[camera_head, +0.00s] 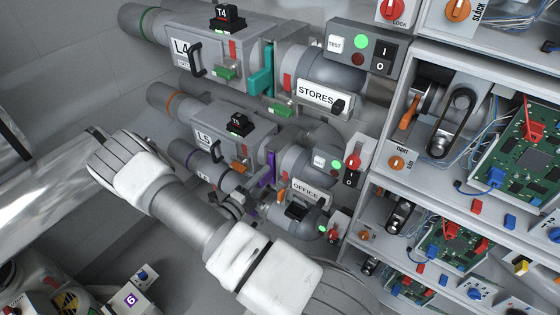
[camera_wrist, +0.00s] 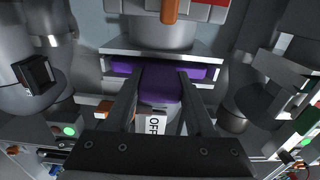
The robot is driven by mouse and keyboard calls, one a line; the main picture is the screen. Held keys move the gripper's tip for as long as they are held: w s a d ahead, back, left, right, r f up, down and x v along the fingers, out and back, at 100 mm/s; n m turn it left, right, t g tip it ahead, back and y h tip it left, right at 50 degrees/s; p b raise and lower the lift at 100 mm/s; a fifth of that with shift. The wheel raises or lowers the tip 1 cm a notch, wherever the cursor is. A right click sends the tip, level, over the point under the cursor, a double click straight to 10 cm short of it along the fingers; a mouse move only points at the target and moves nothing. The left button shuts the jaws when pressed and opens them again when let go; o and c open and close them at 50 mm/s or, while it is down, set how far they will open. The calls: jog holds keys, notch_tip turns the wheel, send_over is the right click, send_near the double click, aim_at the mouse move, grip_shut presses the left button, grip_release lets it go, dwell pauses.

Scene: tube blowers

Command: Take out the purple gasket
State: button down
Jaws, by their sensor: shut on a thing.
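The purple gasket (camera_wrist: 160,82) is a flat purple strip with a wider tab in the middle of the wrist view. It lies between the metal flange plates of a tube joint. My gripper (camera_wrist: 161,76) has one finger on each side of the tab and is shut on it. In the head view the gasket (camera_head: 271,167) shows as a narrow upright purple strip beside the OFFICE blower (camera_head: 308,191). My gripper reaches it from the lower left, and its fingertips are hard to make out there.
Above is the STORES line with a teal gasket (camera_head: 261,82) and a control box (camera_head: 362,47). Grey tubes and valve housings crowd around my gripper. Shelves with circuit boards (camera_head: 525,140) stand at the right.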

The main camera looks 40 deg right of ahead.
jog(key=shift+a, duration=0.1)
jog(key=shift+v, duration=1.3)
jog(key=shift+a, duration=0.15)
jog(key=v, duration=0.7)
jog(key=shift+s+a+p, duration=0.2)
jog(key=shift+a+p, duration=0.15)
jog(key=shift+p, duration=0.1)
jog(key=v, duration=0.8)
dwell(0.7)
jog(key=shift+r, duration=0.15)
